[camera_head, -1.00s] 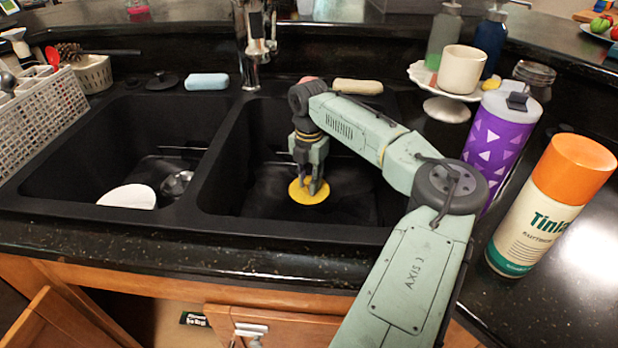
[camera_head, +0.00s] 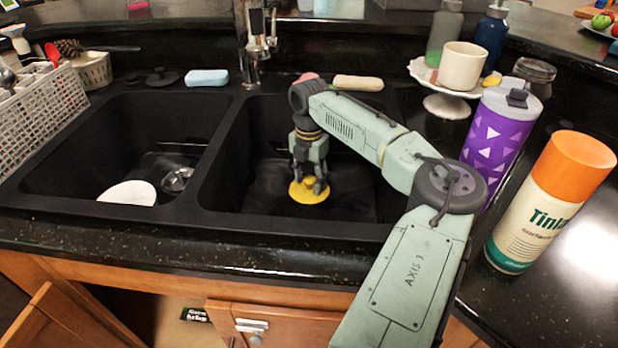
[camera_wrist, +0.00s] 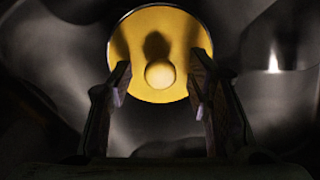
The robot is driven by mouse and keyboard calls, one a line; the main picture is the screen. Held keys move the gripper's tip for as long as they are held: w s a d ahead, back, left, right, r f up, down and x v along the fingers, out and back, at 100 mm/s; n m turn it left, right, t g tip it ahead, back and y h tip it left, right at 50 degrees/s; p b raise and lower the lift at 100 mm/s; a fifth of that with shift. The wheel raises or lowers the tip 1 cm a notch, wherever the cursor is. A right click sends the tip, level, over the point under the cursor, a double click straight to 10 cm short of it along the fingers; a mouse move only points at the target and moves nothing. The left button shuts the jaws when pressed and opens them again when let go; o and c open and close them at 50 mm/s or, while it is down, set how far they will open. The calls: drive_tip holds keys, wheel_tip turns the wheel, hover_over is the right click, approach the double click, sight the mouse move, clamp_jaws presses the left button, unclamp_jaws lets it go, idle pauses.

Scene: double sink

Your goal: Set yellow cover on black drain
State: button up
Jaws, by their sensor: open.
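The round yellow cover (camera_head: 309,196) lies in the right basin, below my gripper (camera_head: 309,186). The wrist view shows the yellow cover (camera_wrist: 160,50) with a small round knob at its middle. My gripper (camera_wrist: 158,85) is open there, its two fingers apart on either side of the knob and not closed on it. The black drain is not visible; the cover and my gripper may hide it, and I cannot tell whether the cover lies over it.
The left basin (camera_head: 60,165) holds a white bowl (camera_head: 128,193) and a metal item. The basin divider (camera_head: 212,150) stands left of my arm. A purple tumbler (camera_head: 497,140) and an orange-capped spray can (camera_head: 545,205) stand right of my arm. A faucet (camera_head: 258,45) rises behind.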

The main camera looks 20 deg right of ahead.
drive_tip(key=shift+r, duration=0.1)
wheel_tip(320, 180, up, 12)
idle(0.4)
idle(0.5)
